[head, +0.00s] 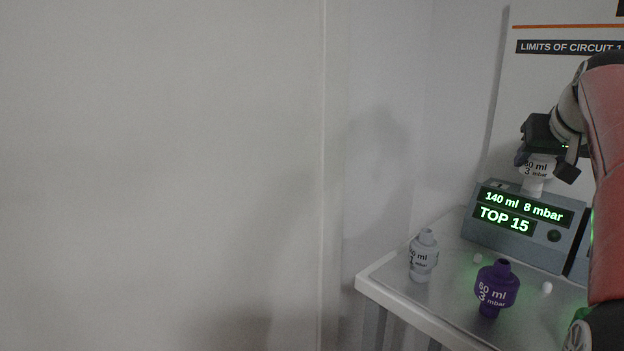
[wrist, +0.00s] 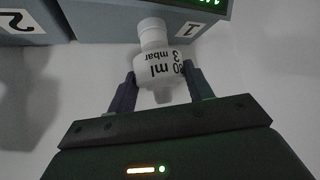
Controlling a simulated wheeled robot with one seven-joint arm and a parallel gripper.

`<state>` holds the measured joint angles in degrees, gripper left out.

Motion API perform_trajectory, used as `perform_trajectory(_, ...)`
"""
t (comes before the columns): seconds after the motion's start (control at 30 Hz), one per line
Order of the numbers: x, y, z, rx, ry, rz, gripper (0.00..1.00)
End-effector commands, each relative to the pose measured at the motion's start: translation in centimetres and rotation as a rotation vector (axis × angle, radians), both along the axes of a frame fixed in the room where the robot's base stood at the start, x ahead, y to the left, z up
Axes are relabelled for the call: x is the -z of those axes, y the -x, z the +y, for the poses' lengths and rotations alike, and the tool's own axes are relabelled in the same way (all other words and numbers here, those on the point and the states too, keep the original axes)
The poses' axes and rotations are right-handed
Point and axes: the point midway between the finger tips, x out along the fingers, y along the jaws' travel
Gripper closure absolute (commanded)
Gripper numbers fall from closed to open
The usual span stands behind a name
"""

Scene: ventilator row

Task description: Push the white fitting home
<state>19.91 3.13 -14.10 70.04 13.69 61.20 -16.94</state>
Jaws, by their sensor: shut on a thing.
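The white fitting (head: 534,184) has a round body and a narrower neck. Its dark print ends in "0 ml" and "3 mbar"; the first digit is unclear. My gripper (head: 545,167) is shut on its body from above, at the top of the grey ventilator unit (head: 483,234). In the wrist view the fitting (wrist: 155,66) sits between both fingers (wrist: 158,80), its neck pointing to the unit (wrist: 100,10). The neck's end meets or overlaps the unit's top edge; I cannot tell how deep it sits. The port is hidden.
The unit's screen reads "140 ml 8 mbar" and "TOP 15". A purple fitting (head: 497,289) and a pale grey fitting (head: 423,257) stand on the table (head: 452,305) in front, with small white pieces (head: 547,288) nearby. A second unit adjoins at the right. A wall stands behind.

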Motion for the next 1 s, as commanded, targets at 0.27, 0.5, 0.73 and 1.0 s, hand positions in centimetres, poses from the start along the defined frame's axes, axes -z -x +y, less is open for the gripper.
perform_trajectory(0.27,0.6,0.0,0.0,-0.001,-0.006,0.013,0.45)
perform_trajectory(0.5,0.4,0.0,0.0,0.000,-0.004,0.009,0.23)
perform_trajectory(0.73,0.1,0.1,0.0,-0.001,-0.003,0.006,0.23)
perform_trajectory(1.0,-2.7,2.9,1.0,0.000,-0.002,0.005,0.23)
